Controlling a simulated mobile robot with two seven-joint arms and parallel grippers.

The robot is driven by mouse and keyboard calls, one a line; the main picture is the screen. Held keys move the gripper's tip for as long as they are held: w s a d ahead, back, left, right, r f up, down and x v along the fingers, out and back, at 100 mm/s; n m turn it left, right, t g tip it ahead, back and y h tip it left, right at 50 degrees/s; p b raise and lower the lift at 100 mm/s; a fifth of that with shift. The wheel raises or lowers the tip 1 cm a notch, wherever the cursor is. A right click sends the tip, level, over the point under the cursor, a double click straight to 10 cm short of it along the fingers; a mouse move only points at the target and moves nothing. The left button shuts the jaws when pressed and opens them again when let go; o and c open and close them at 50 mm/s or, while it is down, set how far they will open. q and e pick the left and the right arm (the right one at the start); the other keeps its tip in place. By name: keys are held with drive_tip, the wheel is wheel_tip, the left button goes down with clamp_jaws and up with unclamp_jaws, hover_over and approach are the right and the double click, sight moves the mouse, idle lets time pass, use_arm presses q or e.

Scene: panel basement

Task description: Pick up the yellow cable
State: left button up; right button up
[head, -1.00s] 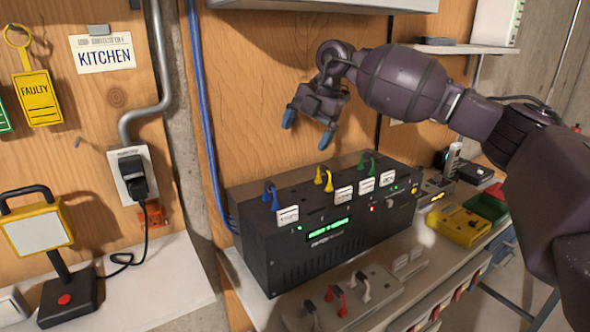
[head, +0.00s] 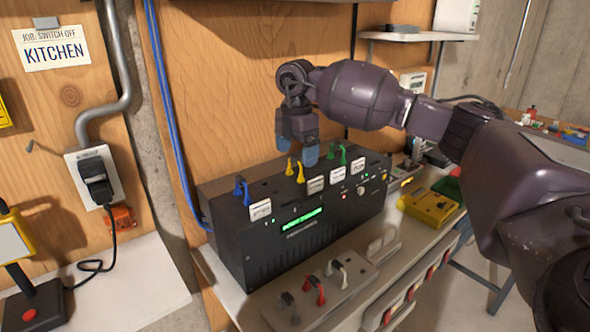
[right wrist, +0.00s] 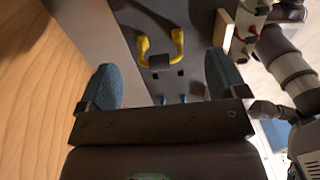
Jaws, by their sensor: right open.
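The yellow cable (head: 295,170) is a short looped lead standing on top of a black box (head: 290,250), between a blue cable (head: 242,190) and a green cable (head: 338,154). My right gripper (head: 297,155) is just above and behind the yellow cable in the head view, fingers pointing down, open and empty. In the right wrist view the yellow cable (right wrist: 160,48) lies ahead, between the lines of the two blue fingertips (right wrist: 162,82) and apart from them. My left gripper is not in view.
The wooden wall panel (head: 230,80) rises close behind the box. A grey strip (head: 320,285) with red and white cables lies in front of it. A yellow case (head: 428,208) stands to the right. A blue conduit (head: 165,110) runs down the wall at left.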

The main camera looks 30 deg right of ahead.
sight(295, 160)
drive_tip(key=shift+a+f+p, duration=0.2)
drive_tip(key=shift+f+p, duration=0.25)
drive_tip(key=shift+f, duration=2.1)
drive_tip(key=c, duration=1)
